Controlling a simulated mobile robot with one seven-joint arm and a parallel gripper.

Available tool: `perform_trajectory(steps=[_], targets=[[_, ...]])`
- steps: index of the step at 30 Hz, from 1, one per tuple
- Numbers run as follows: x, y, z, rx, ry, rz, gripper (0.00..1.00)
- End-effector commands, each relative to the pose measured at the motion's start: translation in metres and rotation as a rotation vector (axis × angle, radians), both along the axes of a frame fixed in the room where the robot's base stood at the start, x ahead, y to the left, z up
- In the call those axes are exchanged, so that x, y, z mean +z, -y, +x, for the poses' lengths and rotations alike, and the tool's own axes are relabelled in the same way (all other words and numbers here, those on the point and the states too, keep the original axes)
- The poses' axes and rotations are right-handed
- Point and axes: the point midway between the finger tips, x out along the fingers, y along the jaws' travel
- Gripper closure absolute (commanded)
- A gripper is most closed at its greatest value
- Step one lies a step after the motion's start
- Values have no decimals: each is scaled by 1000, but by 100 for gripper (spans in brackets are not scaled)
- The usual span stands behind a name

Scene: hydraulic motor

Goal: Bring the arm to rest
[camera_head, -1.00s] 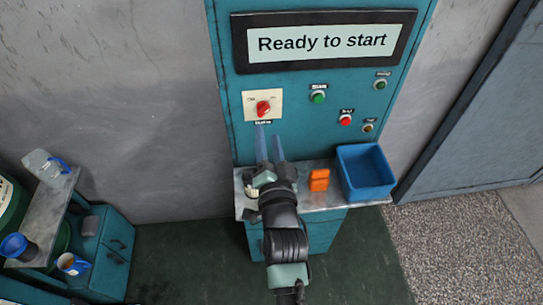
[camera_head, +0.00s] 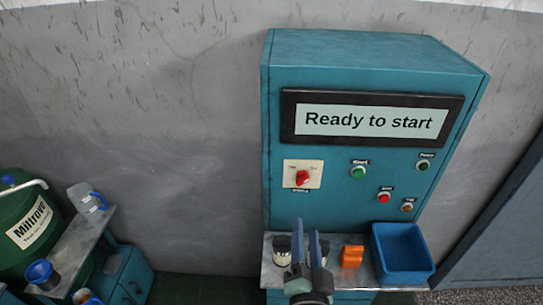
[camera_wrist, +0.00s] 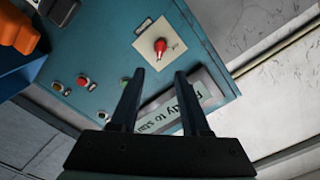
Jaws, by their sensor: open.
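My gripper (camera_head: 306,240) stands in front of the teal control cabinet (camera_head: 283,120), above its grey shelf. Its two blue-grey fingers are apart with nothing between them. In the wrist view my gripper (camera_wrist: 158,78) is open too, with the cabinet face and the display (camera_wrist: 180,103) behind the fingers. The display (camera_head: 372,121) reads "Ready to start". The red rotary switch (camera_head: 302,177) on its pale plate is on the cabinet's left, clear of my gripper. Most of my arm is below the head view's lower edge.
An orange object (camera_head: 352,256) and a blue bin (camera_head: 403,254) are on the shelf right of my gripper. A whitish item (camera_head: 282,251) is partly hidden at its left. At far left are a green barrel (camera_head: 30,215), a clear jug (camera_head: 86,198) and a blue cup (camera_head: 42,272).

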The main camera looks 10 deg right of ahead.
Motion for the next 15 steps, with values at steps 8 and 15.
perform_trajectory(steps=[8, 15], targets=[[56, -16, 23, 33, 70, -87, 54], [225, -68, 42, 74, 277, -375, 54]])
